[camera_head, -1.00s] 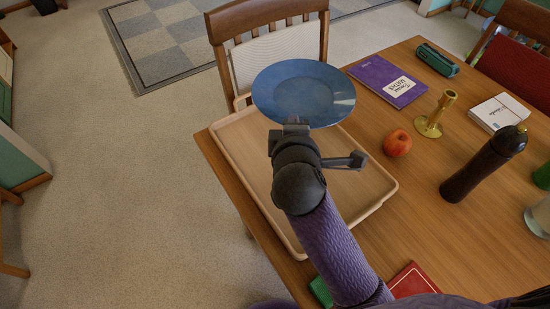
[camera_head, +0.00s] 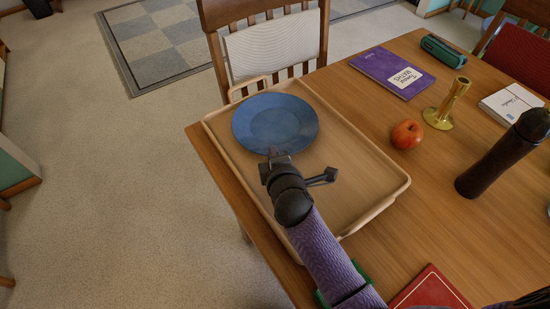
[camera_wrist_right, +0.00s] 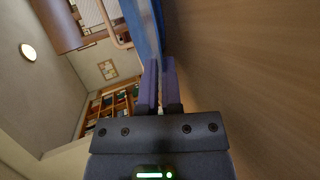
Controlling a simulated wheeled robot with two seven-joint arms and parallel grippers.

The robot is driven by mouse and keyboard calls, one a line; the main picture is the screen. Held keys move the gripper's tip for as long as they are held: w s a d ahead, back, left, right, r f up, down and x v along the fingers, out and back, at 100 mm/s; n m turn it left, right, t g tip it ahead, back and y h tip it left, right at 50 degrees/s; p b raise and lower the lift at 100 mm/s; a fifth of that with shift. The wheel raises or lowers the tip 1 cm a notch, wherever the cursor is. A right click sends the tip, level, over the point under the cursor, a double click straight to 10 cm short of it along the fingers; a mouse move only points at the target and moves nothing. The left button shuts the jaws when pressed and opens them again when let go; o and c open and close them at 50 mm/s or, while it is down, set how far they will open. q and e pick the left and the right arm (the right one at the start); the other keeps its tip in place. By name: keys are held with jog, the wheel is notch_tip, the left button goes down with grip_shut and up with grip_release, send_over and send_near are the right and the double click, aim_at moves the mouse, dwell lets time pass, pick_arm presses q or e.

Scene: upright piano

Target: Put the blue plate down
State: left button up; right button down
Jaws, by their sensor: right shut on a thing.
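The blue plate (camera_head: 275,123) is over the far left part of the wooden tray (camera_head: 372,212), face up and close to level. In the head view it looks at or just above the tray floor; I cannot tell whether it touches. My right gripper (camera_head: 276,155) is shut on the plate's near rim. In the right wrist view the two fingers (camera_wrist_right: 161,88) pinch the blue plate's edge (camera_wrist_right: 143,28), with the wooden surface close alongside. My left gripper is not in view.
The tray lies at the table's left corner. To its right are a red apple (camera_head: 407,134), a brass candlestick (camera_head: 446,104), a dark pepper mill (camera_head: 502,153) and a purple book (camera_head: 391,72). A red book (camera_head: 432,289) lies near the front. A chair (camera_head: 268,45) stands behind.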

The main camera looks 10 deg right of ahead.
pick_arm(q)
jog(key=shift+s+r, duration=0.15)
pick_arm(e)
jog(key=shift+r, duration=0.1)
jog(key=c, duration=1.1)
grip_release()
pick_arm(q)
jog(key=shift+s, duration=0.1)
pick_arm(e)
jog(key=shift+s+r+p, duration=0.2)
jog(key=shift+s+p, duration=0.1)
jog(key=p+v, duration=0.4)
jog(key=v, duration=0.7)
jog(key=shift+a, duration=0.1)
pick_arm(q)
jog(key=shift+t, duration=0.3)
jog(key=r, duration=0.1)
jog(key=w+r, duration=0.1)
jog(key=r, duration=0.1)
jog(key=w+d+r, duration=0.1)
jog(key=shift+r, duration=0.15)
pick_arm(e)
jog(key=shift+s, duration=0.2)
